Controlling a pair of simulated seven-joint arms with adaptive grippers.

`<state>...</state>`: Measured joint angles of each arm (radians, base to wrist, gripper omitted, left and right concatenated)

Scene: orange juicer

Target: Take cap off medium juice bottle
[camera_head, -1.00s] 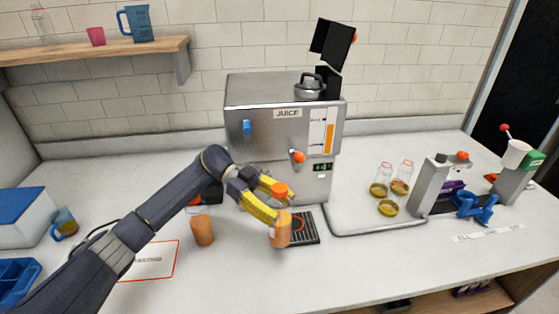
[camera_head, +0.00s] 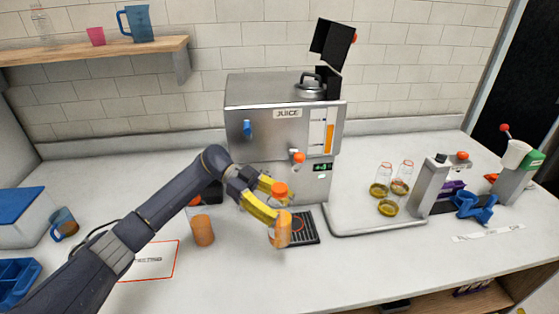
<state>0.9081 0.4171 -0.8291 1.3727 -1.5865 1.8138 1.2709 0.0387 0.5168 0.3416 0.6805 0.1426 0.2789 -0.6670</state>
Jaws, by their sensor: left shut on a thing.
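The juice bottle (camera_head: 280,234) stands upright over the left end of the juicer's drip grate, filled with orange juice. An orange cap (camera_head: 280,189) shows directly above its body. My left gripper (camera_head: 283,208) has yellow fingers shut around the bottle's upper part, just below the cap. The near finger hides part of the bottle, so I cannot tell whether the cap is seated or loose. My right gripper is not in view.
The steel juicer (camera_head: 262,140) stands behind the bottle.

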